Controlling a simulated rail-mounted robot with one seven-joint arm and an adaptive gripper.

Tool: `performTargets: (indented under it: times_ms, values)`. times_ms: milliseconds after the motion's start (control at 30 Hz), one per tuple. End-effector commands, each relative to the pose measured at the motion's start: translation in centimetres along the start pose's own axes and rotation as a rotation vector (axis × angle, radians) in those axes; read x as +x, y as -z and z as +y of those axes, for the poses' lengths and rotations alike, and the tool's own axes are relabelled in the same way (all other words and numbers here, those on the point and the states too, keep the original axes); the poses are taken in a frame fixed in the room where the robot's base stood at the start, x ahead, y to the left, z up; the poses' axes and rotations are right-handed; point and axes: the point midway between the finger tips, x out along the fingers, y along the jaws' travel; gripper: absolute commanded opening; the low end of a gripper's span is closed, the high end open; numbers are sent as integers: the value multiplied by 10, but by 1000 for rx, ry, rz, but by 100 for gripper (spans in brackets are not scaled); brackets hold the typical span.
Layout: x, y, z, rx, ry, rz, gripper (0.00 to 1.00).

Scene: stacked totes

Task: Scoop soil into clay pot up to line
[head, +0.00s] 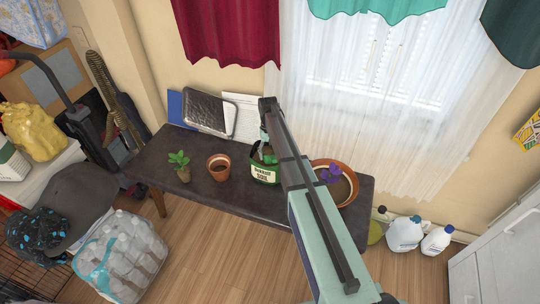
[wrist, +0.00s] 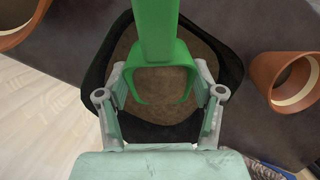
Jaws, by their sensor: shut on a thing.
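My gripper (wrist: 161,95) is shut on a green scoop (wrist: 157,35) and holds it over the open soil bag (wrist: 228,62). Brown soil (wrist: 122,50) shows inside the bag's dark rim. The scoop overlaps the soil in the wrist view; I cannot tell how deep it sits. In the head view, the green soil bag (head: 264,175) stands on the table, partly hidden by my arm, with my gripper (head: 267,150) above it. The small clay pot (head: 218,168) stands upright to its left. The clay pot (wrist: 268,72) also shows in the wrist view, with a pale band inside.
A small potted plant (head: 180,162) stands at the left on the dark table (head: 240,194). A large pot (head: 350,197) with a purple flower stands right of the bag, partly behind my arm. A metallic tray (head: 209,112) leans against the wall. The front left of the table is clear.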

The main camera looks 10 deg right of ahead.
Motion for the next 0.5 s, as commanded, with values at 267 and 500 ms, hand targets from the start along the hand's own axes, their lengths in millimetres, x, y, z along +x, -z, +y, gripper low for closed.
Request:
performTargets:
  times_ms: [267, 500]
  values:
    - [-22, -6, 0, 0, 0, 2, 25]
    - [-39, -11, 0, 0, 0, 1, 25]
